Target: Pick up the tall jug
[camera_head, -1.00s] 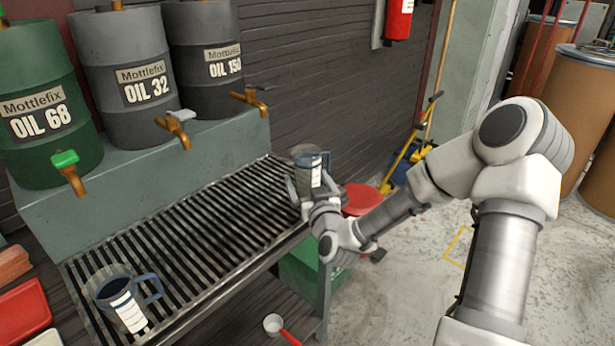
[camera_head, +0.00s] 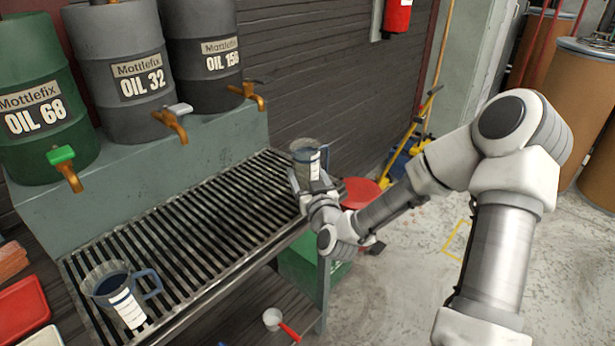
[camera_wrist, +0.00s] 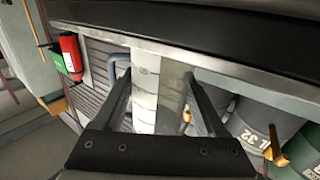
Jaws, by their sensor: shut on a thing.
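The tall jug (camera_head: 309,158) is clear, with a white banded label and a blue handle, at the far right end of the drain grate. My gripper (camera_head: 312,186) is shut on it from the near side. In the wrist view the jug's label (camera_wrist: 145,92) and clear wall stand between the two fingers of my gripper (camera_wrist: 160,90), with the blue handle beside the left finger. The jug looks upright; I cannot tell whether its base touches the grate. A second jug (camera_head: 112,289), with dark contents, a white label and a blue handle, stands at the grate's near left end.
Oil drums with taps, OIL 68 (camera_head: 35,118), OIL 32 (camera_head: 140,82) and OIL 150 (camera_head: 219,55), stand behind the slatted grate (camera_head: 190,235). The grate's middle is clear. A red round thing (camera_head: 360,193) is right of the jug. A red-handled scoop (camera_head: 273,319) lies below.

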